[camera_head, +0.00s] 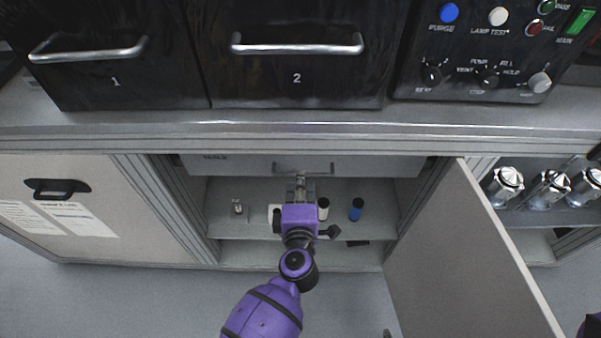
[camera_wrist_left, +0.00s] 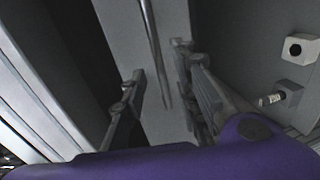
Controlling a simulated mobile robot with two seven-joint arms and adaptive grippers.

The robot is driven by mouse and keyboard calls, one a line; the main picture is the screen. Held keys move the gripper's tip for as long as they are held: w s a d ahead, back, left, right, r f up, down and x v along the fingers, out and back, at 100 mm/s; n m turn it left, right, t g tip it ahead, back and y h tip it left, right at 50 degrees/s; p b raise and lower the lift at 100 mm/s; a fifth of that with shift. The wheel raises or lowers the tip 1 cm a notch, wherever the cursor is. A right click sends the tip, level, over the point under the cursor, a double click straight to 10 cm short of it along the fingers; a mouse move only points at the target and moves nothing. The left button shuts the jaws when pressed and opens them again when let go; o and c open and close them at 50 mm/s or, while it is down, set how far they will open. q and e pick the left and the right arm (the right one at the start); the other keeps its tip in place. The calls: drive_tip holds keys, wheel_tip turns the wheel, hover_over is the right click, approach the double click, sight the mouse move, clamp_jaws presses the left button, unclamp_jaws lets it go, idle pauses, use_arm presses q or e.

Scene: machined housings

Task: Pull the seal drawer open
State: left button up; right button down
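The drawer (camera_head: 235,166) is a pale grey front just under the counter edge, inside the open cabinet. It bears a small dark label that is hard to read and looks closed. Its thin bar handle (camera_head: 318,170) shows in the head view and runs steeply through the left wrist view (camera_wrist_left: 152,45). My left gripper (camera_head: 300,180) is at the middle of the handle. In the left wrist view its fingers (camera_wrist_left: 160,62) are apart, with the bar seen between them; contact with the bar cannot be told. My right gripper is not in view.
Below the drawer, a shelf (camera_head: 262,228) holds small items, among them a blue cylinder (camera_head: 356,208) and a metal fitting (camera_head: 238,206). An open cabinet door (camera_head: 450,255) stands out to the right. Above, the counter edge (camera_head: 300,130) overhangs, with black drawers (camera_head: 290,85) on top.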

use_arm(q)
drive_tip(key=shift+x, duration=2.2)
clamp_jaws()
